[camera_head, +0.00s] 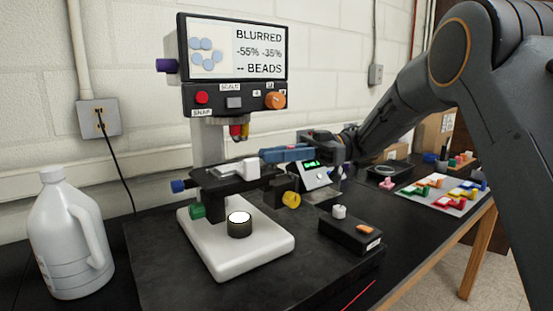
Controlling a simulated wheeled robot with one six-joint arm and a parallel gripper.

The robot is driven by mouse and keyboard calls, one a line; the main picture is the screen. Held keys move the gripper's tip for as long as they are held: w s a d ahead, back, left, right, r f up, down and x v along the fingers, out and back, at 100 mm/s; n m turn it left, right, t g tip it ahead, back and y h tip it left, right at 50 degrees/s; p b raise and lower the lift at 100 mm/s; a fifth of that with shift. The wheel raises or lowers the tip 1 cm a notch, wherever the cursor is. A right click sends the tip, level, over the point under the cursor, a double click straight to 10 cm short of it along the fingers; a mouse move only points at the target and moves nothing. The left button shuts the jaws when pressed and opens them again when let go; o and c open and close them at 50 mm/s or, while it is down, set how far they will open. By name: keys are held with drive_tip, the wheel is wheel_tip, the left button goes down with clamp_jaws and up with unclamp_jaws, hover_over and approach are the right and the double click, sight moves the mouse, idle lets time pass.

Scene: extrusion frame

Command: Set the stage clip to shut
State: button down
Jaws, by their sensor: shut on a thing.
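The microscope's dark stage (213,187) stands above a white base and carries pale pieces. A small white block at its right end, which looks like the stage clip (250,171), sits right by my fingertips. My gripper (265,156) reaches in from the right, with blue fingers pointing left over the stage's right end. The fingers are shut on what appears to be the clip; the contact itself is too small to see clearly. I cannot tell the clip's exact angle.
A screen (235,47) above the stage reads "BLURRED -55% -35% -- BEADS". Green (196,211), blue and yellow (291,200) knobs stick out around the stage. A black box (350,232) stands to the right, a white jug (72,235) to the left. Bare black tabletop lies in front.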

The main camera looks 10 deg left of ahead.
drive_tip(key=shift+n+g+h, duration=0.4)
drive_tip(key=shift+g, duration=0.1)
drive_tip(key=c, duration=1.7)
unclamp_jaws()
drive_tip(key=shift+a, duration=0.1)
